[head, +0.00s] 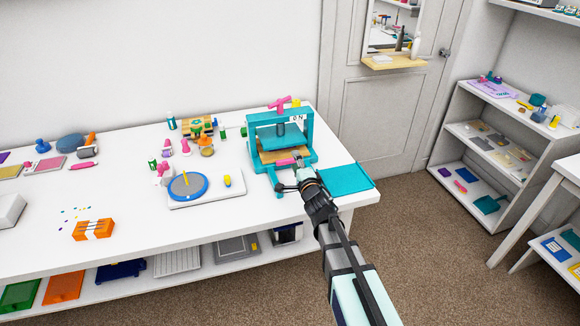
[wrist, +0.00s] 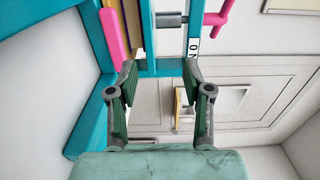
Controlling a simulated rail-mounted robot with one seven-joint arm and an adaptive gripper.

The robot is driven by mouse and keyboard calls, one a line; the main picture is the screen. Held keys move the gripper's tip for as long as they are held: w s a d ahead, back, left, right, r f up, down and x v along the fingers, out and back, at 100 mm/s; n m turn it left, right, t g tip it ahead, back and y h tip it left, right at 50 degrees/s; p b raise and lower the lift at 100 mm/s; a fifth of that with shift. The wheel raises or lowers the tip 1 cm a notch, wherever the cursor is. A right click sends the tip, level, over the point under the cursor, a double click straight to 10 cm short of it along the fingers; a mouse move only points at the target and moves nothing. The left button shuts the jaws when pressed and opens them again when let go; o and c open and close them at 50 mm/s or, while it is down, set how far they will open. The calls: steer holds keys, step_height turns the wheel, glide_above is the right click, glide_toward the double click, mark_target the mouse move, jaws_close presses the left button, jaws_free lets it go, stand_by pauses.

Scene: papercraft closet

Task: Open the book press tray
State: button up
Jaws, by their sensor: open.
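The teal book press (head: 308,128) stands near the right end of the white table. It has a pink screw handle (head: 279,104) on top and a tan tray (head: 268,156) low inside its frame. A pink tray handle (head: 287,161) is at the tray's front; it also shows in the wrist view (wrist: 110,35). The tray appears to sit inside the frame. My gripper (head: 291,172) is at the press's front right, near the pink tray handle. In the wrist view my gripper (wrist: 160,73) is open and empty, facing a teal upright, with the pink handle left of its fingers.
A flat teal board (head: 345,178) lies right of the press at the table edge. A white base with a blue disc (head: 187,186) is to the left. Small coloured items stand behind it. The table front between them and the orange block (head: 93,229) is clear.

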steer(key=b, duration=0.2)
glide_toward(289, 162)
steer(key=shift+w+a+f, duration=0.2)
steer(key=shift+w+a, duration=0.05)
steer(key=shift+w, duration=0.4)
steer(key=p+x, duration=0.1)
steer(key=x, duration=0.6)
steer(key=shift+w+r, duration=0.1)
steer(key=shift+w, duration=0.1)
